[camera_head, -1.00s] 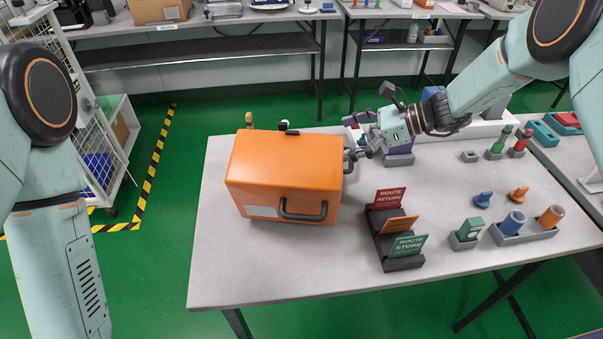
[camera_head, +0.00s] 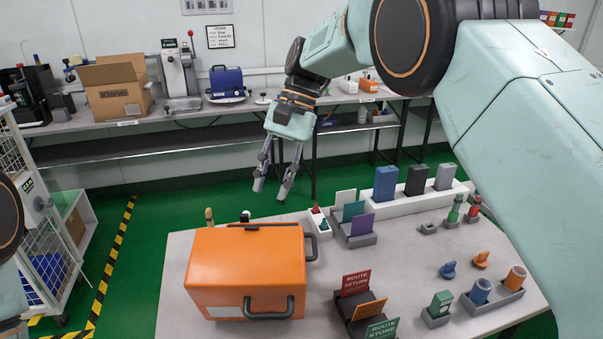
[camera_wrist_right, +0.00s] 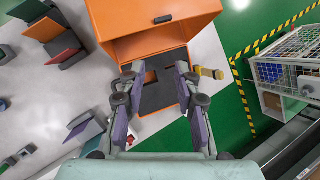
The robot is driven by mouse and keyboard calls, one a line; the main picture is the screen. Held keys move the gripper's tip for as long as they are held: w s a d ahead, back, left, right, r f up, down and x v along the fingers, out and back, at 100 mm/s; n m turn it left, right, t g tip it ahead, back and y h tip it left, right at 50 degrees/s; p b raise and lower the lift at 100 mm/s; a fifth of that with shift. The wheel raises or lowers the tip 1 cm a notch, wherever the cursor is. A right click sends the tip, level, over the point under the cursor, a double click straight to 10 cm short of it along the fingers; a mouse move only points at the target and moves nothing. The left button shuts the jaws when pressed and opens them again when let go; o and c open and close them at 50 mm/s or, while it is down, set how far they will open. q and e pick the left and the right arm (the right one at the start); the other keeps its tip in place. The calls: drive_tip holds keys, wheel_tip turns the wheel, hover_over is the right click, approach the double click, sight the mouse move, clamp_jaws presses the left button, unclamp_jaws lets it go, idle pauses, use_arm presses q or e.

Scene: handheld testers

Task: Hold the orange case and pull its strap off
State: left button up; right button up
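The orange case (camera_head: 245,265) stands on the table, with a dark front handle (camera_head: 268,309) and a dark loop (camera_head: 311,247) on its right side. A dark strip (camera_head: 262,225) lies along its rear top edge; I cannot tell whether it is the strap. My right gripper (camera_head: 272,192) is raised above and behind the case, fingers apart and empty, pointing down. In the right wrist view, the case (camera_wrist_right: 155,40) lies below the open fingers (camera_wrist_right: 157,88), and a dark piece with openings (camera_wrist_right: 155,95) shows between them. My left gripper is out of view.
Route card holders (camera_head: 362,310) stand right of the case on the table (camera_head: 420,275). Coloured cards (camera_head: 358,220) and a white rack (camera_head: 415,203) stand behind them. A yellowish post (camera_head: 209,216) is behind the case. A wire cart (camera_head: 35,215) stands left, beyond green floor.

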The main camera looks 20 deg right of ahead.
sight(303, 239)
drive_tip(key=s+d+r+n+g+h, duration=0.1)
drive_tip(key=s+d+r+n+h, duration=0.15)
drive_tip(key=d+h, duration=0.2)
drive_tip(key=shift+n+y, duration=0.25)
drive_tip(key=shift+y, duration=0.2)
drive_tip(key=x, duration=1.2)
drive_tip(key=shift+s+f, duration=0.1)
drive_tip(key=shift+f, duration=0.1)
drive_tip(key=shift+d, duration=0.1)
clamp_jaws()
idle(0.5)
